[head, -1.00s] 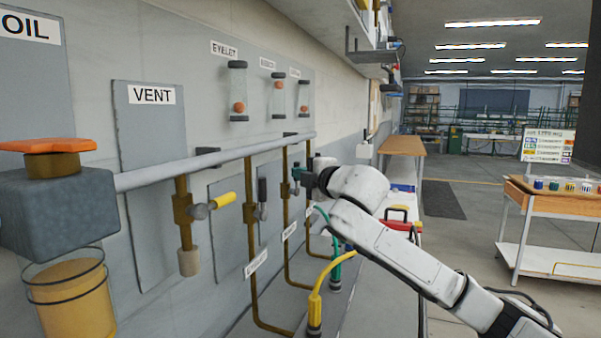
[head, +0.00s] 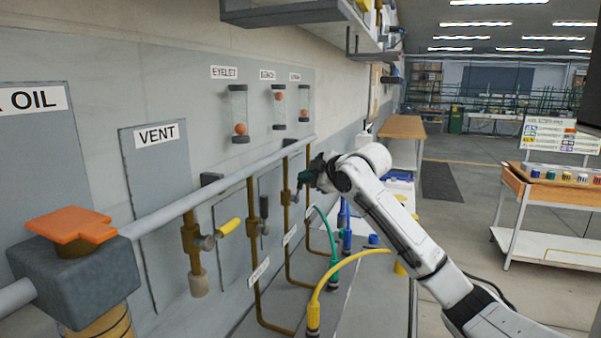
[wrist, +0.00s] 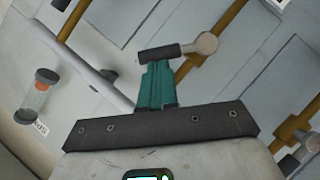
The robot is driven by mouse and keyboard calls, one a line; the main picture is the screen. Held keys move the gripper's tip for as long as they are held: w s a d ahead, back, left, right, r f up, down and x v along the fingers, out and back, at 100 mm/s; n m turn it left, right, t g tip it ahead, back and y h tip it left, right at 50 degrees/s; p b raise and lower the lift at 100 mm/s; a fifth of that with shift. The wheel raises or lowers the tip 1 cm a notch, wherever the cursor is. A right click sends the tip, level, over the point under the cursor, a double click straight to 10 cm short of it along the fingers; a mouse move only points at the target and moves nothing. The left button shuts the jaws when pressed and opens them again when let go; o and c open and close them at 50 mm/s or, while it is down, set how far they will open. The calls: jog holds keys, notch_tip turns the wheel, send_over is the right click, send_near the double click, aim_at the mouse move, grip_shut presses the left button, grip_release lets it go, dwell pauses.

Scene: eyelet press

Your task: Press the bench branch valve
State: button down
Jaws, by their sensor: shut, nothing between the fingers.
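My gripper (head: 305,181) is at the branch pipes on the wall panel. In the wrist view its teal fingers (wrist: 158,85) are shut and empty. Their tips are at a dark valve handle (wrist: 158,53) lying crosswise to its brass pipe, with a round pale hub (wrist: 207,43); I cannot tell whether they touch. In the head view my gripper partly hides this valve. A nearer branch valve has a dark upright handle (head: 264,207). The BENCH label (head: 267,74) is above the middle sight tube (head: 279,110), whose orange ball is high. The EYELET tube (head: 240,108) has its ball low.
A grey header pipe (head: 220,182) runs along the wall. The vent valve has a yellow handle (head: 229,226). Yellow (head: 335,270) and green (head: 327,228) hoses rise from the bench below. An orange-handled block (head: 75,270) is near left. Open floor lies right of my arm.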

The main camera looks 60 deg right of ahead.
jog(key=shift+w+d+f+m+g+y, duration=0.15)
jog(key=shift+d+f+m+y, duration=0.25)
jog(key=shift+d+f, duration=0.25)
jog(key=shift+d+f+m+g+y, duration=0.1)
jog(key=shift+d+f+m+y, duration=0.3)
jog(key=shift+d, duration=0.45)
jog(key=shift+w+d+f+m+g+y, duration=0.15)
jog(key=shift+d+f+m+y, duration=0.2)
jog(key=shift+d+f, duration=0.35)
jog(key=shift+s+d+f, duration=0.1)
jog(key=shift+s, duration=0.05)
